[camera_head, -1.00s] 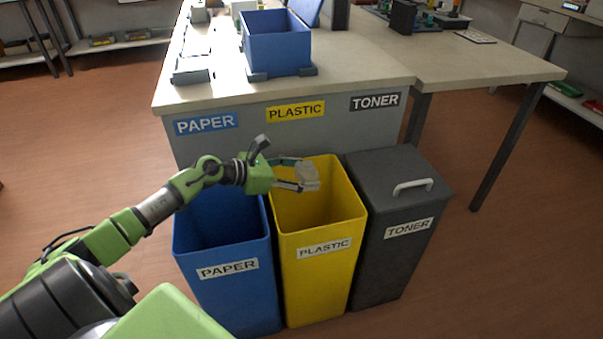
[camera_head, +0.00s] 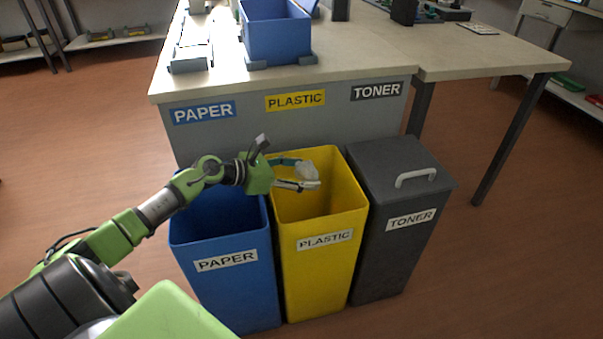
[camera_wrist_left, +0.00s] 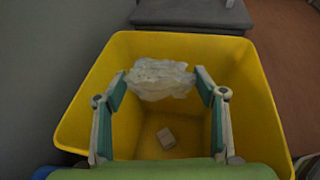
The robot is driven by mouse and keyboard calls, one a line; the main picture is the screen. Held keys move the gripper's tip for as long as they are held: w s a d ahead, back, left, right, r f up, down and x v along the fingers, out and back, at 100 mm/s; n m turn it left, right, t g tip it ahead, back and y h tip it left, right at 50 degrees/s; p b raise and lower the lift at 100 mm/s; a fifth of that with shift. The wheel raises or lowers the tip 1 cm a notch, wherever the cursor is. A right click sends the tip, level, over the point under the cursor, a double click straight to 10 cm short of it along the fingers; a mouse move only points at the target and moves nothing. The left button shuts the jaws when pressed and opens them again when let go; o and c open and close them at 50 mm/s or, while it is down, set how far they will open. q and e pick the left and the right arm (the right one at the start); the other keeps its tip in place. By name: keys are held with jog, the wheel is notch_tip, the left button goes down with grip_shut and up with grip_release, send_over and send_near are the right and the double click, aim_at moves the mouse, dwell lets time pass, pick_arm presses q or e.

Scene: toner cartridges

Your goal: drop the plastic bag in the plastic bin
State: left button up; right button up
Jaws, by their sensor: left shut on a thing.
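The translucent whitish plastic bag (camera_head: 308,171) is between the fingertips of my left gripper (camera_head: 304,174), which is shut on it. The left wrist view shows the crumpled bag (camera_wrist_left: 158,84) spanning the gap between the two fingers. Gripper and bag are over the opening of the yellow plastic bin (camera_head: 318,268), labelled PLASTIC. In the left wrist view the bin's yellow rim (camera_wrist_left: 80,112) surrounds the fingers. My right gripper does not show.
A small pale block (camera_wrist_left: 166,138) lies on the bin's floor. The open blue PAPER bin (camera_head: 235,293) stands left, the lidded dark TONER bin (camera_head: 385,255) right. Behind is a table (camera_head: 370,60) bearing a blue crate (camera_head: 277,38).

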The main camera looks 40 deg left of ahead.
pick_arm(q)
jog(key=o, duration=0.7)
jog(key=shift+o, duration=0.2)
jog(key=shift+v, duration=0.75)
jog(key=v, duration=1)
jog(key=shift+s+r, duration=0.15)
jog(key=shift+s, duration=0.05)
